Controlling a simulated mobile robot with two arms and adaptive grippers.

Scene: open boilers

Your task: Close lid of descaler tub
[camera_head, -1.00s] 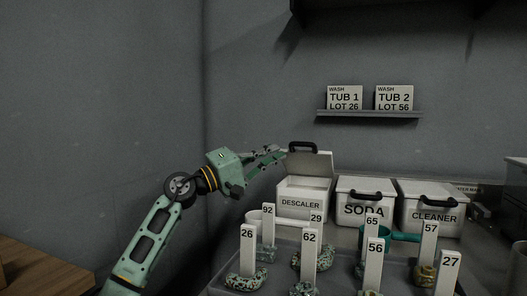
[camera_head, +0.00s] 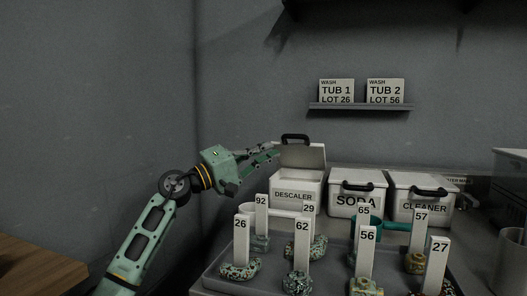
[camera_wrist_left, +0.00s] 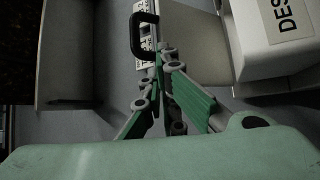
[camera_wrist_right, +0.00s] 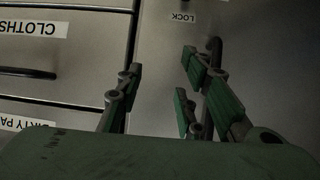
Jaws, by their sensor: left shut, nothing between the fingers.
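The white descaler tub (camera_head: 296,197) stands at the left of a row of tubs. Its lid (camera_head: 305,156) is raised, standing up at the back with its black handle (camera_head: 295,138) on top. My left gripper (camera_head: 275,153) is shut and empty at the lid's left side; I cannot tell whether it touches. In the left wrist view, its closed fingers (camera_wrist_left: 165,62) are close to the lid's handle (camera_wrist_left: 143,36), and the tub (camera_wrist_left: 275,45) is at the right. My right gripper (camera_wrist_right: 163,70) is open and empty, seen only in the right wrist view.
The soda tub (camera_head: 357,196) and cleaner tub (camera_head: 422,207) stand closed to the right. A tray (camera_head: 222,277) with several numbered upright tags is in front. Tub signs stand on a wall shelf (camera_head: 360,107). Labelled cabinet fronts (camera_wrist_right: 60,55) face my right gripper.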

